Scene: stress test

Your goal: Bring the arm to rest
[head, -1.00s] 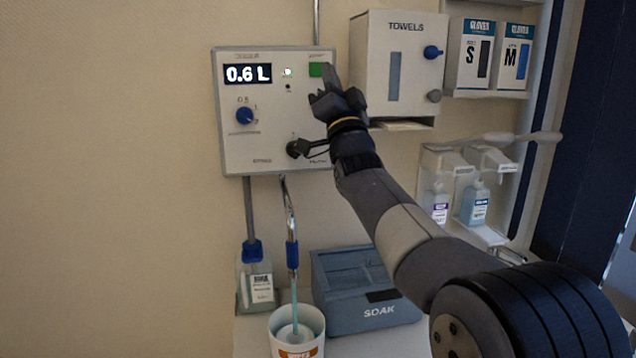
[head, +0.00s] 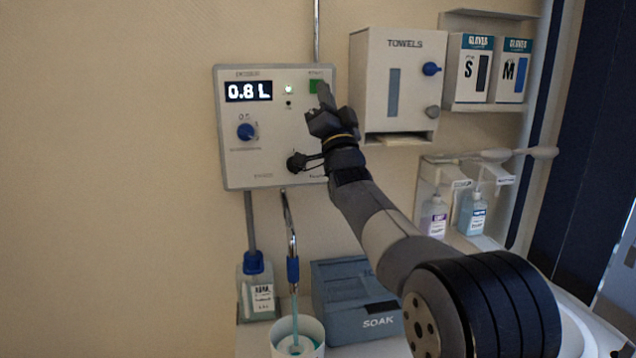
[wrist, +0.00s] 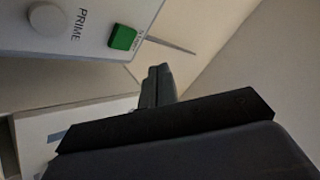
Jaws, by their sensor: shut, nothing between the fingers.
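My gripper (head: 324,97) is shut and empty, held up in front of the right side of a white wall dispenser (head: 270,165). Its fingertips overlap the green button (head: 315,86) in the head view. In the wrist view the shut fingers (wrist: 158,75) point up the picture, and the green button (wrist: 123,37) shows to their left with a visible gap. The dispenser's display (head: 249,91) reads 0.8 L, and a small light next to it is lit. A blue knob (head: 246,131) sits below the display.
A towel box (head: 370,110) and glove boxes (head: 470,75) hang on the wall to the right. Pump bottles (head: 473,212) stand in a rack below them. A bluish stream runs from the spout into a white bucket (head: 310,330). A SOAK box (head: 350,300) sits beside it.

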